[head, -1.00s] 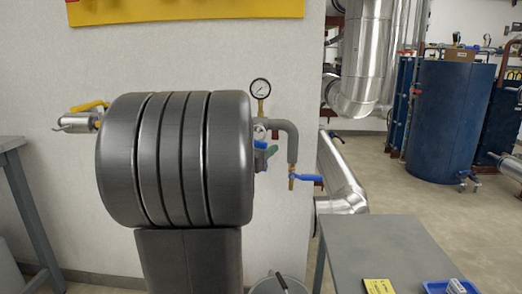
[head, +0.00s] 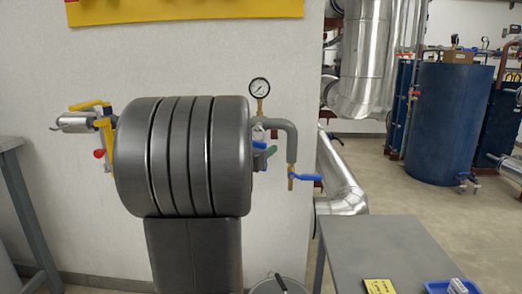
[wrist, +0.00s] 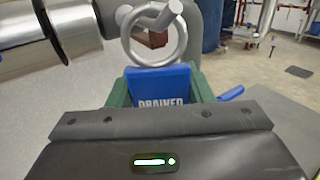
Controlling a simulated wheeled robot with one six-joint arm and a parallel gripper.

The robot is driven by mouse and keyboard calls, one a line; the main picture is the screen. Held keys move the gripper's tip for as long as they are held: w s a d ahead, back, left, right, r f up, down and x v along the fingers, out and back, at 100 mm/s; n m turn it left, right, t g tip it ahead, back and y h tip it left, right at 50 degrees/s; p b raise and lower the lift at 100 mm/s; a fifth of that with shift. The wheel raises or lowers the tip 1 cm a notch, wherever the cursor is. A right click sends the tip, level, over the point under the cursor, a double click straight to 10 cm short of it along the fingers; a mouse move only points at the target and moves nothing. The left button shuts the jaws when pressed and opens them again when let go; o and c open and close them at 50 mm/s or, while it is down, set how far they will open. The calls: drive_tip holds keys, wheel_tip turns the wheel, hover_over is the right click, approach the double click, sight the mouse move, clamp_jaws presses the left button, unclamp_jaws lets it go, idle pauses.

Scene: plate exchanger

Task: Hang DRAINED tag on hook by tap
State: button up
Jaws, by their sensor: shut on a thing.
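The blue DRAINED tag (wrist: 160,86) is upright in the wrist view, between the green fingers of my gripper (wrist: 162,92), which is shut on it. A pale ring (wrist: 153,36) stands above the tag. A short metal hook-like piece (wrist: 165,14) shows at the ring's top; I cannot tell whether the ring is around it or only in front. The tap's blue handle (head: 312,177) is on the grey pipe to the right, and shows in the wrist view (wrist: 232,93). In the head view my arm hides most of my gripper (head: 270,152) and the tag (head: 260,146).
A pressure gauge (head: 259,88) rises above the grey bent pipe (head: 285,128), close to my gripper. A grey table (head: 370,245) with a yellow card (head: 379,286) and a blue tray (head: 440,288) is at the lower right. A bucket (head: 278,285) stands below.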

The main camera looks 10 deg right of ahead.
drive_tip(key=o, duration=1.1)
drive_tip(key=shift+c, duration=0.2)
drive_tip(key=p+v, duration=0.3)
drive_tip(key=v, duration=1.1)
drive_tip(key=shift+w+d, duration=0.1)
drive_tip(key=shift+d, duration=0.1)
